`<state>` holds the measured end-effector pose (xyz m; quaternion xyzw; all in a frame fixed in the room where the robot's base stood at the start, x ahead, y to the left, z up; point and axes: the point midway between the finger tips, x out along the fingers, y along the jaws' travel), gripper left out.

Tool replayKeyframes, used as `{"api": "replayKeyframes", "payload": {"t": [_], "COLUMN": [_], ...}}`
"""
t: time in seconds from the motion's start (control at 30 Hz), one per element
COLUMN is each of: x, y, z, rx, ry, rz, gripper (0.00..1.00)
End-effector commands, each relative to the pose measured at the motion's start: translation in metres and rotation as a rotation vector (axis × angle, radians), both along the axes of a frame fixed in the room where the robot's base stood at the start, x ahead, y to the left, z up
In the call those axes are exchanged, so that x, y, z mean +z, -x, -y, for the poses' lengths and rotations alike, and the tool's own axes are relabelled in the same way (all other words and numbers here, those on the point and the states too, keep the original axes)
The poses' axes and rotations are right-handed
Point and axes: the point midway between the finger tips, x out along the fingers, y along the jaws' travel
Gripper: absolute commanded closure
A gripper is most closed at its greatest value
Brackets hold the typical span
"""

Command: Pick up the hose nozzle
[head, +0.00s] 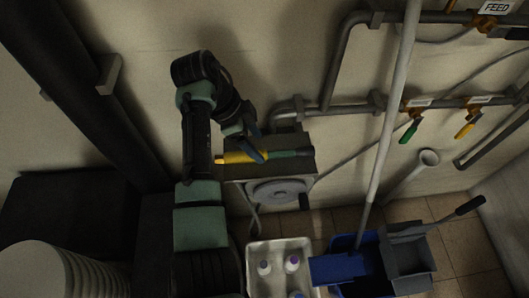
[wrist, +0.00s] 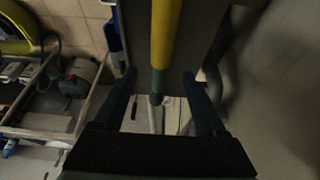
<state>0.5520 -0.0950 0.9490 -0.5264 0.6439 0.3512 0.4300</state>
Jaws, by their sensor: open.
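The hose nozzle (head: 241,157) lies on the flat top of a grey wall-mounted box in the head view. It has a yellow body with an orange tip at the left and a green part at the right. My gripper (wrist: 159,74) is open and empty. In the head view its fingers are at the nozzle's middle and hide a little of it. In the wrist view the nozzle (wrist: 164,35) runs down between the two spread fingers, with clear gaps on both sides. I cannot tell how far above it the fingers are.
The grey box (head: 302,140) has a round reel (head: 278,192) beneath it. A white tray (head: 252,274) with several bottles stands below. A blue mop bucket (head: 352,270) with a long pale handle (head: 386,120) stands at the right. Pipes with valves (head: 408,133) line the wall.

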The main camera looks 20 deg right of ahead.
Motion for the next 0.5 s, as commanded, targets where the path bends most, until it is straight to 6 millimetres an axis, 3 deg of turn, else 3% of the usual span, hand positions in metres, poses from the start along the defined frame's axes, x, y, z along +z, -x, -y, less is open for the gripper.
{"api": "replayKeyframes", "payload": {"t": [0.2, 0.5], "x": [-0.031, -0.039], "y": [0.003, 0.003], "z": [0.011, 0.015], "rx": [0.0, 0.0], "ry": [-0.002, -0.001], "rz": [-0.003, 0.0], "gripper": [0.26, 0.26]}}
